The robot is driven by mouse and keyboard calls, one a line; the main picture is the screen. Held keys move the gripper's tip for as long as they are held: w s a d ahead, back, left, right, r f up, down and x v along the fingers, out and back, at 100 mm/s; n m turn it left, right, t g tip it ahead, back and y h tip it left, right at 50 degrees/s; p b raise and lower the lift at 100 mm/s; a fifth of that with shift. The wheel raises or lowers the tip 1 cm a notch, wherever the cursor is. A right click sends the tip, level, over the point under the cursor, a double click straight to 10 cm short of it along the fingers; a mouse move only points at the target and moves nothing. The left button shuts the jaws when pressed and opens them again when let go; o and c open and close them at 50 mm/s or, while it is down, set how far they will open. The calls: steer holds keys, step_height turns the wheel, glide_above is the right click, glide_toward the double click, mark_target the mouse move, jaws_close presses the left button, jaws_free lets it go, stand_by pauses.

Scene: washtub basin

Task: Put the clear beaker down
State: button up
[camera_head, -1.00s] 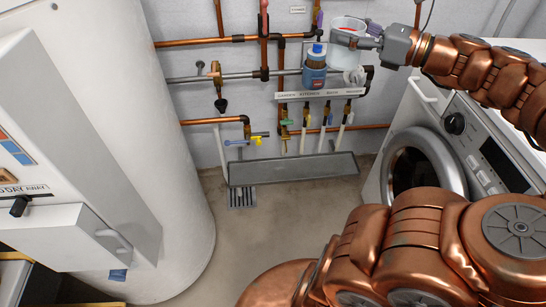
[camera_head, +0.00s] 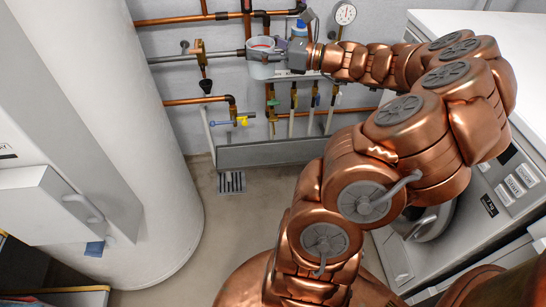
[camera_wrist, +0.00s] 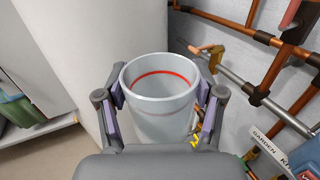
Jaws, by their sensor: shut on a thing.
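The clear beaker (camera_head: 262,60) is a translucent cup with a red line near its rim. My gripper (camera_head: 268,52) is shut on it and holds it in the air in front of the piped wall. In the wrist view the beaker (camera_wrist: 160,95) stands upright between both fingers of my gripper (camera_wrist: 162,98), mouth up. It looks empty, though its bottom is hidden.
A grey trough (camera_head: 270,152) runs low along the wall, with a floor drain (camera_head: 231,182) before it. Taps and copper pipes (camera_head: 200,102) are close to the beaker. A white tank (camera_head: 120,130) stands left, a washing machine (camera_head: 505,200) right. A bottle (camera_head: 299,30) is behind my gripper.

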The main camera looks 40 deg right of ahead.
steer(key=w+d+f+m+t+h+b, duration=0.1)
steer(key=w+d+f+m+h+b, duration=0.15)
steer(key=f, duration=1.05)
steer(key=w+d+f+m+t+h+b, duration=0.1)
steer(key=d+f+m+h+b, duration=0.15)
steer(key=f, duration=1.05)
step_height(320, 180, down, 26)
steer(key=s+m+h+b, duration=0.3)
steer(key=h+b, duration=0.3)
steer(key=h, duration=0.1)
steer(key=shift+w+d+f+b, duration=0.85)
steer(key=shift+w+d+b, duration=0.75)
steer(key=shift+w+d, duration=0.35)
steer(key=shift+w+d+f+b, duration=0.8)
steer(key=shift+w+d+b, duration=0.8)
steer(key=shift+w+d, duration=0.3)
steer(key=shift+w+d+f+b, duration=0.85)
steer(key=shift+w+d+b, duration=0.75)
steer(key=shift+w+d, duration=0.3)
steer(key=shift+f, duration=0.15)
steer(key=o, duration=1.1)
